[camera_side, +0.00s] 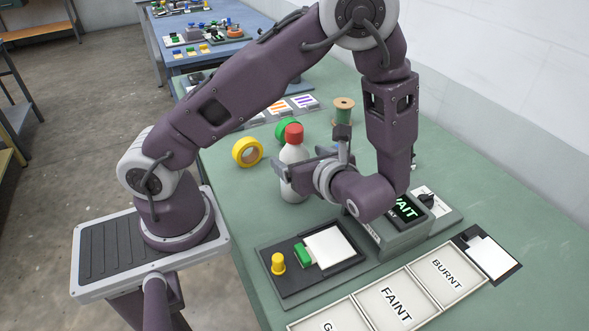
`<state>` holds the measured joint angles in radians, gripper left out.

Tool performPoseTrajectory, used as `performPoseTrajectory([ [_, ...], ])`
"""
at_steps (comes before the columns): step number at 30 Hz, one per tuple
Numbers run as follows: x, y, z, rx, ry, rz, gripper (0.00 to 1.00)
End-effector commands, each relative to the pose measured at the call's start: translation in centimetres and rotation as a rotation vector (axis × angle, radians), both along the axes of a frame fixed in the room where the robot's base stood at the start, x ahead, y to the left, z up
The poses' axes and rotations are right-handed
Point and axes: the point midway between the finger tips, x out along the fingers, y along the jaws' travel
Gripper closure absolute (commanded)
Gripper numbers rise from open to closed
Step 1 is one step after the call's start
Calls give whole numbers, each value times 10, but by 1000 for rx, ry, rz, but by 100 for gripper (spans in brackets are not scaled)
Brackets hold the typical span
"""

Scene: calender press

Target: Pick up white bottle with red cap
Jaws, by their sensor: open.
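The white bottle with a red cap (292,156) stands upright on the green table, in the middle of the side view. My gripper (290,171) is level with the bottle's body, its fingers reaching left from the wrist toward it. The fingers are open. One finger overlaps the bottle in the picture, and I cannot tell whether it touches. The lower right of the bottle is partly hidden by my gripper.
A yellow tape roll (247,152), a green roll (287,129) and a thread spool (344,109) stand near the bottle. A black board (285,287), a grey press with a lit display (405,236) and labelled trays (393,300) lie in front.

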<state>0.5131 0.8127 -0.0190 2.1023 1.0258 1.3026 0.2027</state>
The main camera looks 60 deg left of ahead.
Motion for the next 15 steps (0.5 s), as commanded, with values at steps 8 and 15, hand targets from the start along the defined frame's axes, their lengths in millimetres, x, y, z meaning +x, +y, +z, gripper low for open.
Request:
performPoseTrajectory([
  [8,1,24,-22,2,3,4,16],
  [15,4,60,-41,0,1,4,16],
])
